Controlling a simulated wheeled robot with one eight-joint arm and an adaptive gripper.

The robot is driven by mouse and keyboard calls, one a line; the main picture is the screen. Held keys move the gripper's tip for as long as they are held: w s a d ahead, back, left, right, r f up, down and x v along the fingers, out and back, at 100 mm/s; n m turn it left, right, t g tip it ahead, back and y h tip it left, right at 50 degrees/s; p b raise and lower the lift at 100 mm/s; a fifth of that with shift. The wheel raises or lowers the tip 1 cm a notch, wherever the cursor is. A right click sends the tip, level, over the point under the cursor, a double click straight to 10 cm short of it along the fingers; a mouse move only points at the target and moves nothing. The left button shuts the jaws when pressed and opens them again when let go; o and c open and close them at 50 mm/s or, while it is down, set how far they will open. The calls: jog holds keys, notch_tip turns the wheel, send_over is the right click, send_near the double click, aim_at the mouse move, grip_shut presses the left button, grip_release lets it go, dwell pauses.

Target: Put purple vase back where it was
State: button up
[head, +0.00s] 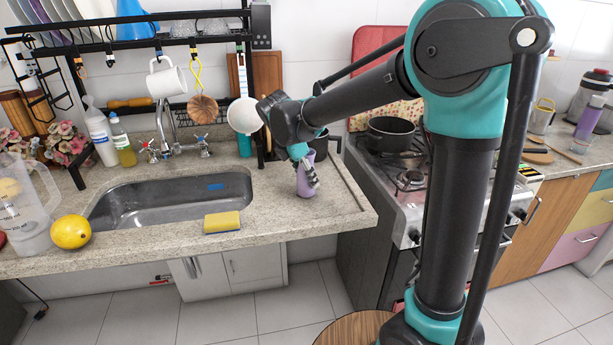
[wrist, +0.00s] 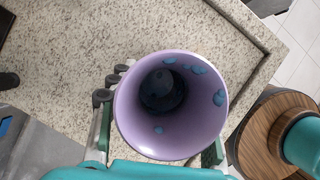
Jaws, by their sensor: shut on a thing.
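The purple vase (head: 306,180) stands upright at the right part of the speckled stone counter (head: 335,210), right of the sink. My gripper (head: 308,174) reaches down to it and is shut on it. In the wrist view I look down into the open mouth of the vase (wrist: 170,105), which has blue patches inside. A finger of my gripper (wrist: 160,135) shows at each side of the vase. The vase's base is hidden in the wrist view, and I cannot tell whether it touches the counter or hangs just above it.
A sink (head: 160,203) lies to the left, with a yellow sponge (head: 222,222) at its front edge and a lemon (head: 71,231) further left. The oversink rack (head: 130,42) rises behind. The stove (head: 400,180) with a black pot (head: 390,134) stands to the right.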

jog(key=o, duration=1.5)
jog(key=shift+f, duration=0.1)
jog(key=shift+c, duration=0.2)
jog(key=v, duration=1.2)
jog(key=shift+s, duration=0.1)
